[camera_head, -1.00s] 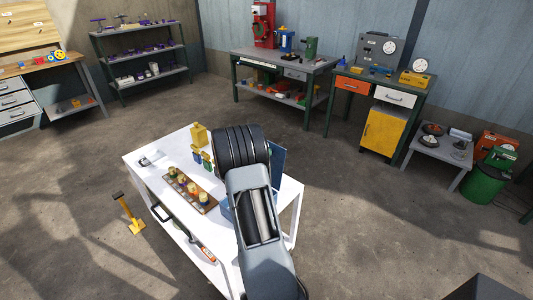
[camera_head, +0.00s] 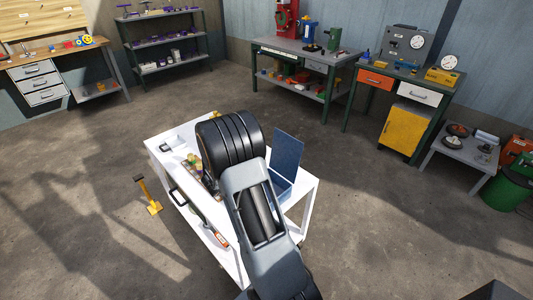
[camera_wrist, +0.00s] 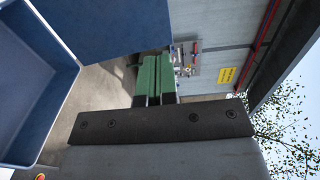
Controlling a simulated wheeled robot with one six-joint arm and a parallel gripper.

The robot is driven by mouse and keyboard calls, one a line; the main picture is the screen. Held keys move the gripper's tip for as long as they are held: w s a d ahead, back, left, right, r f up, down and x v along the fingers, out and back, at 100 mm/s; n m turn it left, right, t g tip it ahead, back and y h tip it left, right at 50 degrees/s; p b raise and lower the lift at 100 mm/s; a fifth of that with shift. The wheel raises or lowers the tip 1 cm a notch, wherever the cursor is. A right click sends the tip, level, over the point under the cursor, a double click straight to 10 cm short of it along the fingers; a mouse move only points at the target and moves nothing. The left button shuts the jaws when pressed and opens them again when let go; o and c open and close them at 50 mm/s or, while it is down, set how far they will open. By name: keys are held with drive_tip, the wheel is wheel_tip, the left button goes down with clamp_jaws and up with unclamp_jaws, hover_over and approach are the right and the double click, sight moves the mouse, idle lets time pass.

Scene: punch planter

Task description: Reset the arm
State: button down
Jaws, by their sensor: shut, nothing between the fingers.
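My arm (camera_head: 250,195) reaches over the white cart (camera_head: 160,142) in the head view, and its black ribbed joint hides part of the cart top. My gripper (camera_wrist: 154,62) shows in the wrist view as two green fingers close together beyond a dark bar. It is shut and holds nothing. The gripper is hidden in the head view. A blue box with a raised lid (camera_head: 287,150) stands at the cart's right side. Its open tray also fills the left of the wrist view (camera_wrist: 70,70), beside the fingers and apart from them.
Small items on the cart are partly hidden behind my arm. Workbenches (camera_head: 300,50), a shelf rack (camera_head: 165,45) and a low grey table (camera_head: 463,148) line the back. Floor around the cart is mostly clear.

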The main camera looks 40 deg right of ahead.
drive_tip(key=shift+a, duration=0.55)
